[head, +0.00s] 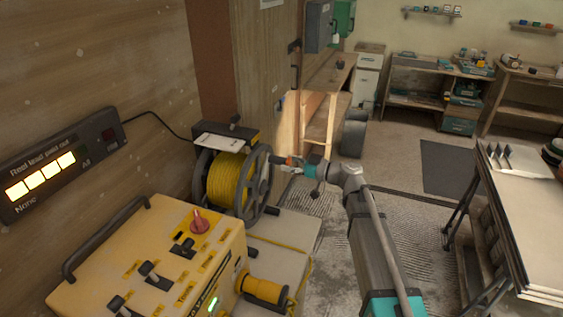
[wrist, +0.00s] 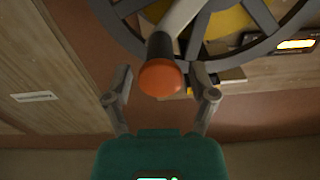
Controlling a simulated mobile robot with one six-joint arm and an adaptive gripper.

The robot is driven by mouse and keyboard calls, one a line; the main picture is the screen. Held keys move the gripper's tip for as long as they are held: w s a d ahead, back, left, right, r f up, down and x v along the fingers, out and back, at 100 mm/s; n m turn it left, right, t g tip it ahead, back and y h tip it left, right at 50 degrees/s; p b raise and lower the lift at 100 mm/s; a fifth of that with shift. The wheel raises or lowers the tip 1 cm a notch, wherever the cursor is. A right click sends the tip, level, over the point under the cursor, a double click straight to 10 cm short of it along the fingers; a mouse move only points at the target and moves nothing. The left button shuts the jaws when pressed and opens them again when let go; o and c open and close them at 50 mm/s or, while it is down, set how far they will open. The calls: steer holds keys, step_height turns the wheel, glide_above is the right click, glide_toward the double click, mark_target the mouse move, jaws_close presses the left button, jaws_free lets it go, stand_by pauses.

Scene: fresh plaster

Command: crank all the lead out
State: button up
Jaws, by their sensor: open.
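A cable reel with dark spoked side wheels (head: 262,182) carries a thick winding of yellow lead (head: 228,180). Its crank handle ends in an orange knob (wrist: 160,78), on a pale rod in front of the wheel in the wrist view. My gripper (wrist: 162,90) is open, with one finger on each side of the knob and visible gaps to both. In the head view my gripper (head: 296,166) is at the right side of the reel. A wall display (head: 45,177), apparently reading "Reel lead paid out", has several lit yellow segments between "None" and "All".
A yellow control box (head: 150,265) with a red knob and levers stands in front of the reel. Yellow lead (head: 278,243) lies across the bench top beside a yellow-orange connector (head: 264,290). A work table (head: 520,220) stands at the right; open floor lies between.

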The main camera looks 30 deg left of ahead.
steer(key=shift+s+a, duration=0.2)
steer(key=shift+a, duration=1.05)
jaws_close()
